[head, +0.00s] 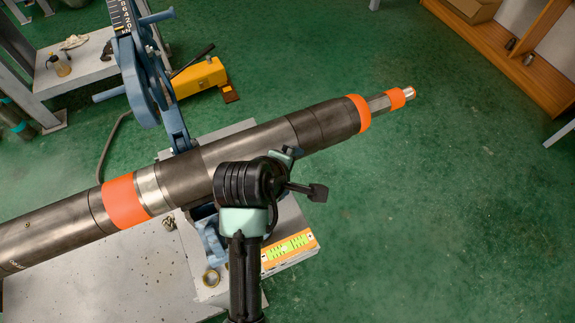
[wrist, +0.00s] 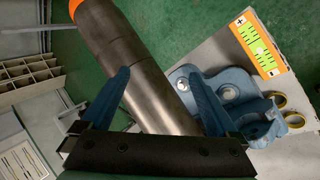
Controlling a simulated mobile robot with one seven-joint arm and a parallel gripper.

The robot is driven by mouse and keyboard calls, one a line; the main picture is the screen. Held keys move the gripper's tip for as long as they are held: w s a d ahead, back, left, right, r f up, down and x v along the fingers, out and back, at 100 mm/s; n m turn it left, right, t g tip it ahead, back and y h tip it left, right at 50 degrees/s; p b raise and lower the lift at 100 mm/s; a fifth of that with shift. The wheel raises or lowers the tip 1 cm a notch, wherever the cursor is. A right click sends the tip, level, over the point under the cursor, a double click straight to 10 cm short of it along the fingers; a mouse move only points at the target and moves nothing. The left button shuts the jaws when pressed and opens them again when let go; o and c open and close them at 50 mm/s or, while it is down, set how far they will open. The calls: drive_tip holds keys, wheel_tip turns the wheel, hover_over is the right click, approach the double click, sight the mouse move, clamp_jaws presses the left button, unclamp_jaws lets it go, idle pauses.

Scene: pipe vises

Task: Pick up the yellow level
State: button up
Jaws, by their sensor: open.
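A flat yellow-green panel with an orange and white border (head: 288,250), which looks like the yellow level, lies on the grey bench right of my arm in the head view. In the wrist view the panel (wrist: 257,42) is at the upper right, beyond the right finger. My gripper (wrist: 158,78) is open, with two blue fingers spread and nothing held. The large dark pipe (wrist: 125,55) shows between and beyond the fingers; I cannot tell how far below them it is. In the head view my arm hides most of the gripper.
The long pipe (head: 250,155) with orange bands crosses the bench through a blue vise (head: 145,80). Brass rings (head: 211,278) lie near the panel. A yellow tool with a black handle (head: 200,77) is on the floor behind. Green floor to the right is clear.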

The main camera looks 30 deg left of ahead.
drive_tip(key=s+f+n+g+h, duration=0.3)
drive_tip(key=s+f+n+g, duration=0.1)
drive_tip(key=s+f+n, duration=0.7)
drive_tip(key=m+b, duration=0.1)
hover_over(287, 248)
drive_tip(key=s+a, duration=0.2)
drive_tip(key=shift+t, duration=0.3)
wheel_tip(287, 248, down, 7)
drive_tip(key=shift+w+d, duration=0.1)
drive_tip(key=shift+w, duration=0.05)
drive_tip(key=shift+x, duration=2.95)
drive_tip(key=shift+d, duration=0.2)
drive_tip(key=shift+f, duration=0.2)
clamp_jaws()
